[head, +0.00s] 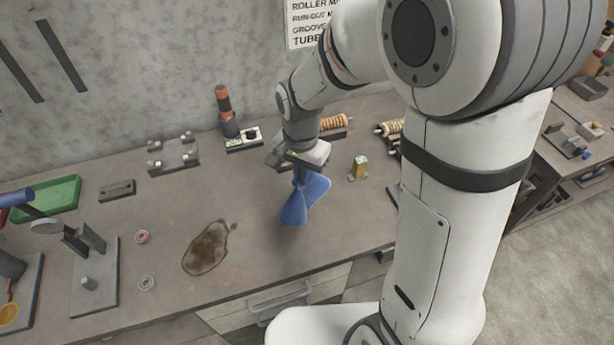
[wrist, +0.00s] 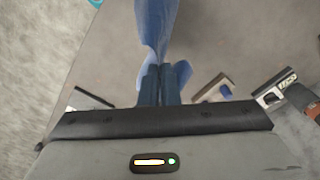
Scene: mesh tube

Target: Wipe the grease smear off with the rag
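A blue rag (head: 304,203) hangs from my gripper (head: 300,174) in the head view, above the bench to the right of the smear. The rag also shows in the wrist view (wrist: 155,25), running up from between the fingers. My gripper (wrist: 160,85) is shut on the rag, with its fingers close together. The brown grease smear (head: 207,248) lies on the bench top (head: 170,215) near the middle, apart from the rag. The smear does not show in the wrist view.
A green tray (head: 48,199) and a dark stand (head: 95,275) are at left. Two small rings (head: 141,237) (head: 146,282) lie left of the smear. A four-post block (head: 173,154), an orange-black cylinder (head: 226,108) and rollers (head: 333,122) line the back. A small yellowish block (head: 358,167) stands right.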

